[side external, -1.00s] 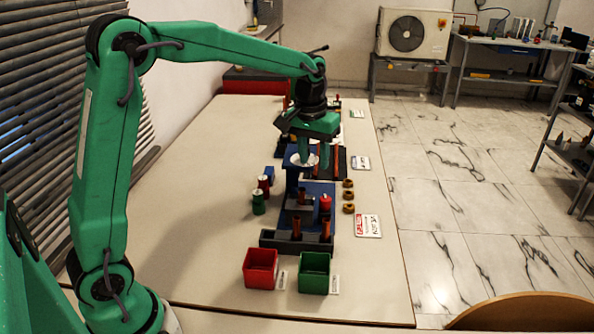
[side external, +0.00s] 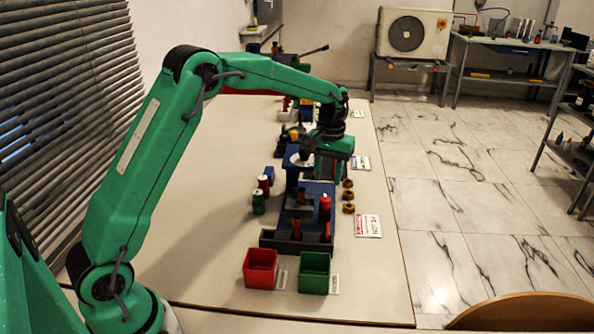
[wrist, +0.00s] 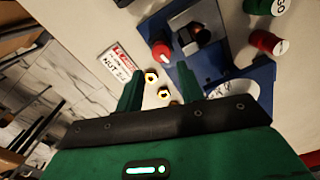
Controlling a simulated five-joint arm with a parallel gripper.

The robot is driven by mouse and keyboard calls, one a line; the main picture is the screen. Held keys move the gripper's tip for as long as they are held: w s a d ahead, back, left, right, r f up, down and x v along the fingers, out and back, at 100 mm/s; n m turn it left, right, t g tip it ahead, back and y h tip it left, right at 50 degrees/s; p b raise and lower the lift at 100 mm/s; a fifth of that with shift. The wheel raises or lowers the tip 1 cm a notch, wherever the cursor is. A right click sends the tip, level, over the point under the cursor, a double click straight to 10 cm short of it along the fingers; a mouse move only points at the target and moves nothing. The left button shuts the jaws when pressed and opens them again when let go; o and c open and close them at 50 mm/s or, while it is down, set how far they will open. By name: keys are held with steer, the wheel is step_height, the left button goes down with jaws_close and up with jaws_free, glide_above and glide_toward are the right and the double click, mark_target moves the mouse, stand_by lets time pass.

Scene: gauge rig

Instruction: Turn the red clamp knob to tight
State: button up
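The red clamp knob (side external: 325,203) stands upright on the right side of the blue rig (side external: 318,188). My gripper (side external: 329,178) is over the far right part of the rig, behind the knob in the side view. In the wrist view my gripper (wrist: 160,78) has its two fingers spread apart with nothing between them touching either one. The knob is apart from both fingers.
Brass nuts (side external: 348,195) lie right of the rig, near a red-and-white label card (side external: 367,225). A white dial (side external: 301,159) tops the rig's far left. Red (side external: 264,184) and green (side external: 258,203) cylinders stand left. Red (side external: 260,270) and green (side external: 314,273) bins are in front.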

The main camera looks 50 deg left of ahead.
mark_target(326, 198)
steer(key=shift+s+f, duration=0.1)
steer(key=shift+f, duration=3.5)
steer(key=c, duration=0.7)
steer(key=shift+r+m, duration=0.1)
steer(key=shift+m, duration=0.9)
steer(key=o, duration=0.7)
